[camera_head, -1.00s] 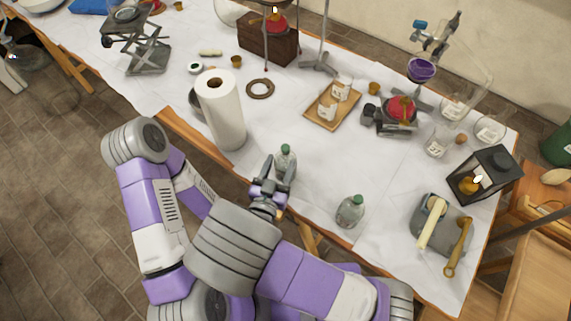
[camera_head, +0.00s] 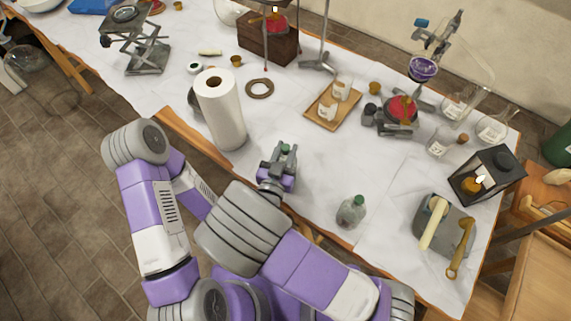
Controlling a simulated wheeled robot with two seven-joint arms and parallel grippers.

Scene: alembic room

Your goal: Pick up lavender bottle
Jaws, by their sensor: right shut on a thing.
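My right gripper (camera_head: 284,154) is at the front edge of the white-covered table, shut around a small green-capped bottle (camera_head: 285,149). The gripper hides most of this bottle; its green cap shows between the fingers. A second glass bottle with a green cap (camera_head: 351,211) stands upright to the right, apart from the gripper. I cannot read a label on either bottle, so I cannot tell by sight which is lavender. My left gripper is not in view.
A paper towel roll (camera_head: 221,112) stands just left of the gripper. Behind are a wooden tray (camera_head: 318,119) with jars and a dark ring (camera_head: 260,88). A black lantern (camera_head: 484,175) and a grey block with tools (camera_head: 431,241) are at the right.

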